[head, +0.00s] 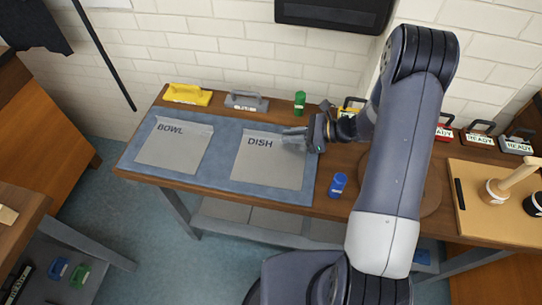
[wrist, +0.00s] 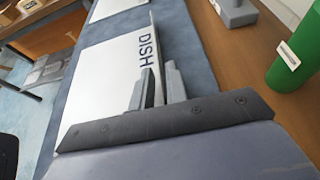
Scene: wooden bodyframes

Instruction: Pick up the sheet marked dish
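The sheet marked DISH (head: 268,165) is a pale grey, flat sheet lying on the blue mat, in the head view right of the sheet marked BOWL (head: 175,152). In the wrist view the DISH sheet (wrist: 100,80) runs up the left, with its lettering beside my fingers. My gripper (head: 294,138) is low over the DISH sheet's upper right corner.
The blue mat (head: 218,185) covers the left part of the wooden bench. A blue bottle (head: 338,185) stands right of the mat.

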